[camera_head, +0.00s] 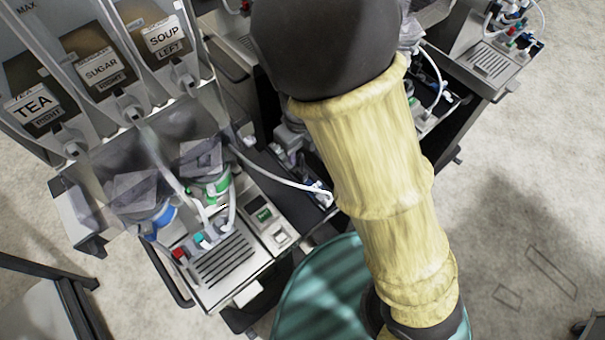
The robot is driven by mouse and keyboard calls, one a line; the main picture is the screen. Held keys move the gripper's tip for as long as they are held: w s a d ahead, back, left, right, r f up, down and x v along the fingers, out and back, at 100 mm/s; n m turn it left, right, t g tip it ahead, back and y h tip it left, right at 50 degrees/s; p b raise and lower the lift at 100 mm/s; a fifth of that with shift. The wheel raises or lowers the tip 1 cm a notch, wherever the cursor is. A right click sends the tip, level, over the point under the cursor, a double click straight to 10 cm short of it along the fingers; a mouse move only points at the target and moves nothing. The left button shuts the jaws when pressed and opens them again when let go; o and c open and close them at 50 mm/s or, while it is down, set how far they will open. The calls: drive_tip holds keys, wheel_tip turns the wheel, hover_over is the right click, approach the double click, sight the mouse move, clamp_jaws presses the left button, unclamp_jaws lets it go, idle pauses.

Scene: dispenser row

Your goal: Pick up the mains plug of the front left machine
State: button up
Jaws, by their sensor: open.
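The front left machine (222,262) is a grey dispenser with a slotted drip tray, and hoppers labelled TEA, SUGAR and SOUP above it. A white cable (275,180) runs from its right side across a dark surface. The cable ends near a small white piece (325,199), perhaps the mains plug, just left of my yellow-sleeved arm. It is too small to tell whether it sits in a socket. My arm crosses the middle of the view and covers what lies behind it. My gripper is not in view.
More machines stand behind, one with a slotted tray (489,62) at the upper right. A dark frame (60,275) stands at the lower left. Pale floor (530,180) is open on the right, with thin rectangular outlines on it.

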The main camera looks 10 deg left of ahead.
sight(302, 171)
wheel_tip(302, 171, down, 4)
drive_tip(key=shift+r, duration=0.25)
drive_tip(key=f, duration=0.3)
drive_tip(key=f+b, duration=0.1)
drive_tip(key=f, duration=0.1)
drive_tip(key=shift+s+d+f, duration=0.1)
drive_tip(key=shift+s+d, duration=0.05)
drive_tip(key=shift+s, duration=0.2)
drive_tip(key=shift+c, duration=0.2)
clamp_jaws()
